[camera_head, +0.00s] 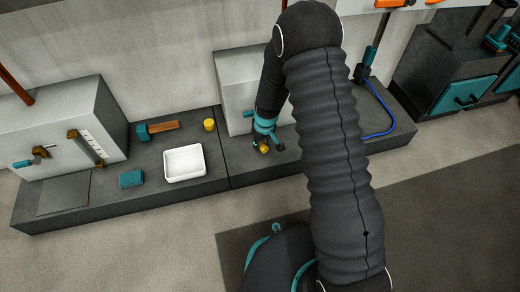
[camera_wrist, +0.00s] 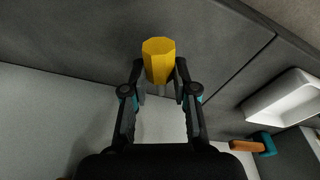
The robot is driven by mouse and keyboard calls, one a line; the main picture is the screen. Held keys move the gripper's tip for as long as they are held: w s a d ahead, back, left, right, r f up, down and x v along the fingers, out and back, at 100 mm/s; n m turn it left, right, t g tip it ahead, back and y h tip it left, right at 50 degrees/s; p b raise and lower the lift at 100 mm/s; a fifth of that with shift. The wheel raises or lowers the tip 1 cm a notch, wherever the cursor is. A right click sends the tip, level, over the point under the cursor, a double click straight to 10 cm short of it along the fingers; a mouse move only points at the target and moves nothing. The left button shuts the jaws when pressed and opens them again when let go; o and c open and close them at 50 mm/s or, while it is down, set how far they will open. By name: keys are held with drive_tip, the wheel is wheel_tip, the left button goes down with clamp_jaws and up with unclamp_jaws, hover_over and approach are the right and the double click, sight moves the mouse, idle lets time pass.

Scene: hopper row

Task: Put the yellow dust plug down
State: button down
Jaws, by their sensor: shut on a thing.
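The yellow dust plug (camera_wrist: 159,58) is between the fingertips of my gripper (camera_wrist: 159,74) in the wrist view, and the fingers are shut on it. In the head view, the plug (camera_head: 264,149) shows small and partly covered at the tip of my gripper (camera_head: 265,143). My gripper is over the right part of the dark bench (camera_head: 240,171), in front of a pale box (camera_head: 236,92). I cannot tell whether the plug touches the bench top.
A second yellow piece (camera_head: 209,124) stands on the bench, left of my gripper. A white tray (camera_head: 184,178), a hammer (camera_head: 157,129) and a teal block (camera_head: 131,178) lie further left. A blue hose (camera_head: 380,112) is on the right. Bare bench surrounds my gripper's front.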

sight(260, 154)
drive_tip(key=shift+a+f+b, duration=0.15)
drive_tip(key=shift+f+b, duration=0.2)
drive_tip(key=shift+f, duration=1.75)
drive_tip(key=shift+f, duration=0.2)
drive_tip(key=c, duration=0.9)
unclamp_jaws()
drive_tip(key=shift+r, duration=0.1)
drive_tip(key=r, duration=0.4)
drive_tip(key=s+r+p, duration=0.1)
drive_tip(key=r, duration=0.3)
drive_tip(key=d+r+p, duration=0.1)
drive_tip(key=r, duration=0.3)
drive_tip(key=shift+s+r, duration=0.15)
drive_tip(key=shift+s, duration=0.05)
